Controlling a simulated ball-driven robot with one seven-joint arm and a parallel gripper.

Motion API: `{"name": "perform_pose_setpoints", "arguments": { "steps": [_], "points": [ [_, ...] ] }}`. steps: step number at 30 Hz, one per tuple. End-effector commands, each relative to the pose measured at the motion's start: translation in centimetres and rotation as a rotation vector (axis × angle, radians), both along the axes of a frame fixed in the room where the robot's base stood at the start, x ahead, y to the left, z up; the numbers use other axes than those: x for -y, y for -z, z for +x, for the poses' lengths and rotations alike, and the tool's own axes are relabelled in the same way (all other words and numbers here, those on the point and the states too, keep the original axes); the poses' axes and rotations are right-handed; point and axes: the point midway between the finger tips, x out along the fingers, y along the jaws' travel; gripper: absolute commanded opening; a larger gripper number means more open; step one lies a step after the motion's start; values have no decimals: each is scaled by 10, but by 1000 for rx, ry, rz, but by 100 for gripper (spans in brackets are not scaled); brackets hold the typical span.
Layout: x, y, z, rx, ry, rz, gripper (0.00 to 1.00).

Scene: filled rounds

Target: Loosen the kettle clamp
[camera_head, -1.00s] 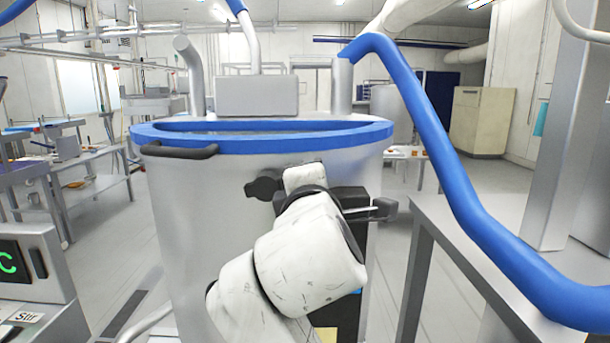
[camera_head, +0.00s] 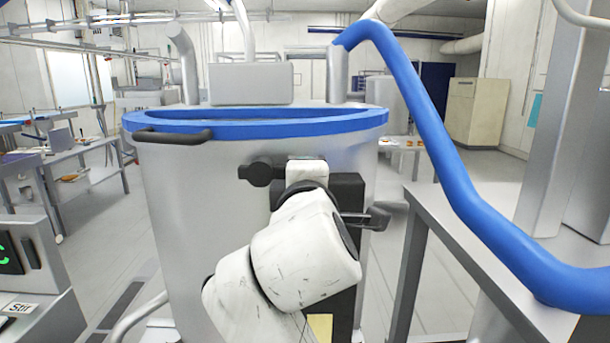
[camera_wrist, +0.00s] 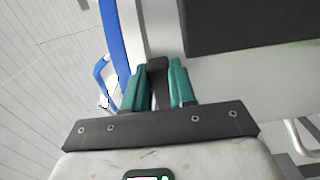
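The kettle is a large grey steel vessel (camera_head: 200,220) with a blue rim (camera_head: 150,128). On its front is a dark round-ended part (camera_head: 258,174), left of my white arm (camera_head: 305,265). A dark rod with a block end (camera_head: 376,218) sticks out to the right of the arm. I cannot tell which of these belongs to the clamp. In the wrist view the teal fingers of my gripper (camera_wrist: 158,78) lie close on both sides of a narrow dark piece (camera_wrist: 157,64), apparently the clamp handle. The head view hides the fingertips behind my arm.
A black panel (camera_head: 346,192) is on the kettle's front and a black side handle (camera_head: 172,136) below its rim. A thick blue pipe (camera_head: 440,160) runs down on the right beside a grey metal frame (camera_head: 470,235). A control box (camera_head: 40,270) stands at the left.

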Motion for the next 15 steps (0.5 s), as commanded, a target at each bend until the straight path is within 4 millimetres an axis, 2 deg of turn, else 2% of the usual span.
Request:
{"name": "perform_pose_setpoints", "arguments": {
  "steps": [1, 8, 15],
  "points": [
    [1, 1, 1, -3, 0, 5, 29],
    [1, 1, 1, -2, 0, 3, 51],
    [0, 1, 0, -1, -1, 1, 51]
  ]
}}
